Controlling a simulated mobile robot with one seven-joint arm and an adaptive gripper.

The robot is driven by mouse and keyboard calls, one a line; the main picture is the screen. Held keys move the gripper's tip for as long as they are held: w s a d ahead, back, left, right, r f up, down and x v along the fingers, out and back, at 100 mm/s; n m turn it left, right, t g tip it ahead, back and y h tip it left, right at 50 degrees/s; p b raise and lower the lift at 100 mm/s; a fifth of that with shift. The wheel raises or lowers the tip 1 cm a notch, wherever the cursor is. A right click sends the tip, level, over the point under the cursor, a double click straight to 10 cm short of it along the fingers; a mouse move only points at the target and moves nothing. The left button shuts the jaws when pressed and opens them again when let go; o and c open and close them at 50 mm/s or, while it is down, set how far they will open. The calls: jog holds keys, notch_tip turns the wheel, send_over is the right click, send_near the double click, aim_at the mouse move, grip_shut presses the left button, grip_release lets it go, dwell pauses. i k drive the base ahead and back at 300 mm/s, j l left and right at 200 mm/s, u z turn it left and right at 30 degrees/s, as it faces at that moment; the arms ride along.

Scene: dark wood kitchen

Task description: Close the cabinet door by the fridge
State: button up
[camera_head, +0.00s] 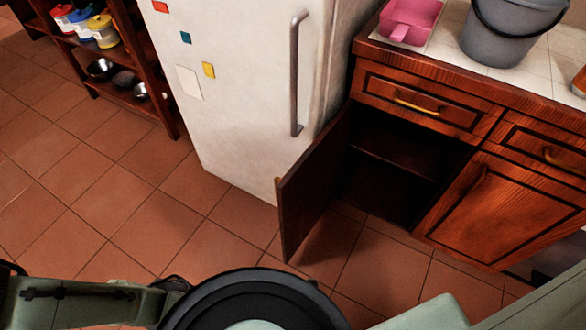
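The cabinet door (311,186) is dark wood and stands wide open, swung out toward me from its left side, next to the fridge (245,75). The dark cabinet interior (385,185) with a shelf shows to its right. The fridge is white, with a long grey handle and small coloured magnets, and is shut. My gripper is not in view. Parts of my own body show along the bottom edge, apart from the door in the picture.
A drawer (415,104) above the opening and a neighbouring cabinet door (505,210) are shut. A grey bucket (512,35) and a pink container (408,22) stand on the counter. A shelf rack (135,70) stands at the left. The tiled floor (130,190) is clear.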

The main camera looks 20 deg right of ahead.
aim_at(305, 192)
jog(key=i+j, duration=0.85)
jog(key=i, duration=0.15)
jog(key=i+j+z, duration=0.3)
jog(key=i+j, duration=0.55)
jog(key=j+z, duration=0.15)
jog(key=z, duration=2.2)
jog(key=k+l, duration=0.4)
jog(key=k+l+z, duration=0.15)
jog(key=k+l, duration=0.3)
jog(key=l, duration=0.15)
